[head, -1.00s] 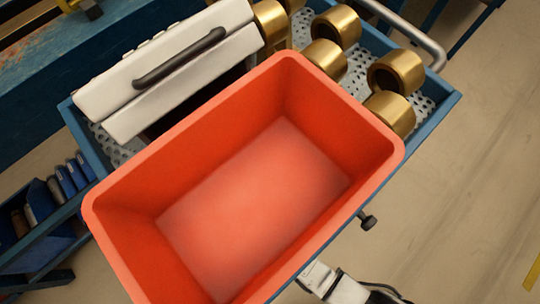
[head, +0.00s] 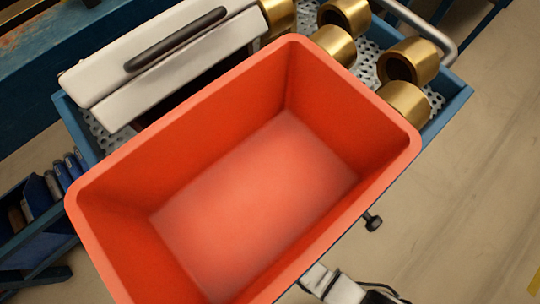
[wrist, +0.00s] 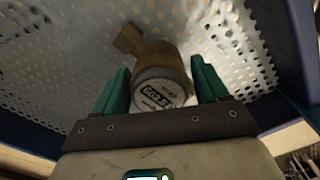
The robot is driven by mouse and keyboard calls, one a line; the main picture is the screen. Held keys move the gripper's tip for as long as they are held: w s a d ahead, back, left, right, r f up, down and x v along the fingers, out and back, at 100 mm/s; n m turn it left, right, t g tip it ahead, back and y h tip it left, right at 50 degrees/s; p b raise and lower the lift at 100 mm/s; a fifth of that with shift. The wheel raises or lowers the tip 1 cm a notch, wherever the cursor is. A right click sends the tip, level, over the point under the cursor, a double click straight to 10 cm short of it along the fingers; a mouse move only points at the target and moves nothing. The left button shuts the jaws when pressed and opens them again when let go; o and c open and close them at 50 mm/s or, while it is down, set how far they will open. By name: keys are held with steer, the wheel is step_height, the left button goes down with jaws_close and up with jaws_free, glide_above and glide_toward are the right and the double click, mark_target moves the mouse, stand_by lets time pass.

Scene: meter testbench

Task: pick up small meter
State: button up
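The small meter (wrist: 160,82) shows in the wrist view. It is a brownish brass body with a round, light, lettered face, lying on a perforated metal surface. My gripper (wrist: 160,66) is open, with one green finger on each side of the meter and narrow gaps beside it. I cannot tell whether either finger touches it. In the head view I cannot make out the small meter or my fingers.
A large empty red bin (head: 255,190) fills the middle of the head view, over a blue-edged cart (head: 452,98). Brass cylinders (head: 408,62) and a white case (head: 165,60) with a dark handle lie behind it. A blue wall (wrist: 290,60) stands right of my gripper.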

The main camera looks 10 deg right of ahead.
steer(key=c, duration=1.2)
steer(key=shift+o, duration=0.2)
steer(key=shift+r, duration=0.1)
